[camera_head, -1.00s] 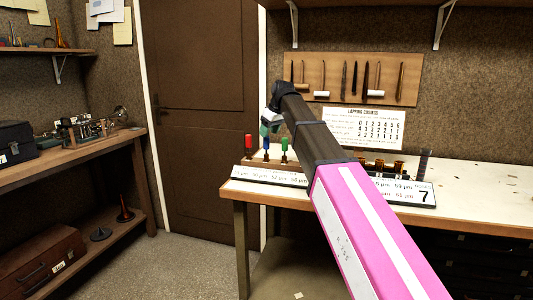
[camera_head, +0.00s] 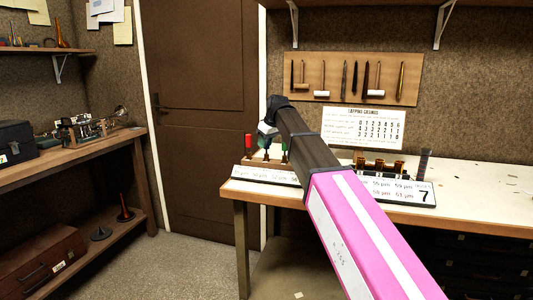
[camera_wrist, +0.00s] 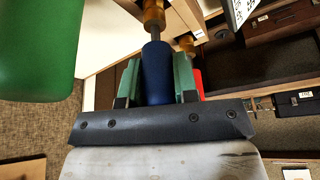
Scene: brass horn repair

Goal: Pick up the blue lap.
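The blue lap (camera_wrist: 157,70) stands between the two green fingers of my gripper (camera_wrist: 156,82) in the wrist view, its handle toward the palm and its brass part beyond. The fingers flank the handle with little room; contact is not clear. In the head view my gripper (camera_head: 267,137) is over the lap rack (camera_head: 258,161) at the bench's left end, and the blue lap (camera_head: 266,148) is partly hidden under it.
A red lap (camera_head: 248,141) stands to the left and a green lap (camera_head: 285,147) to the right. The green lap (camera_wrist: 35,50) looms close in the wrist view; the red one (camera_wrist: 198,82) shows behind a finger. A numbered label board (camera_head: 405,192) lies along the bench front (camera_head: 480,212).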

